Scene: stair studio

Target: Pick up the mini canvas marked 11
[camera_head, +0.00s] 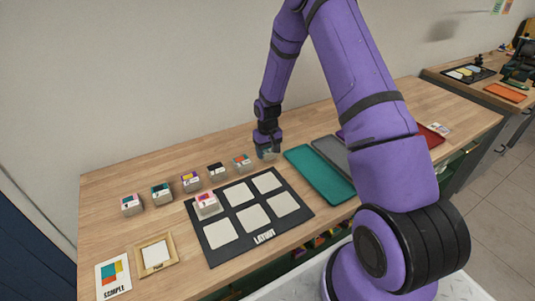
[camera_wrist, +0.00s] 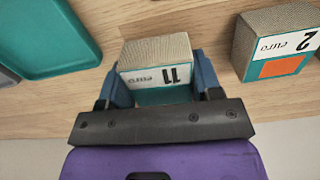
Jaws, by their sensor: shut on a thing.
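The mini canvas marked 11 (camera_wrist: 155,62) is between my gripper's blue fingers in the wrist view, its white label with "11" and teal face turned towards my palm. My gripper (camera_wrist: 157,80) is shut on it. In the head view my gripper (camera_head: 267,150) is at the right end of the row of canvases, and the held canvas (camera_head: 268,154) shows only in part beside the fingers. Whether it touches the table I cannot tell.
A canvas marked 2 (camera_wrist: 278,45) stands beside it, also in the head view (camera_head: 242,163). Several other canvases line the table to the left. A black layout board (camera_head: 219,257) with one canvas (camera_head: 207,203) lies in front. A teal tray (camera_head: 318,174) lies to the right.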

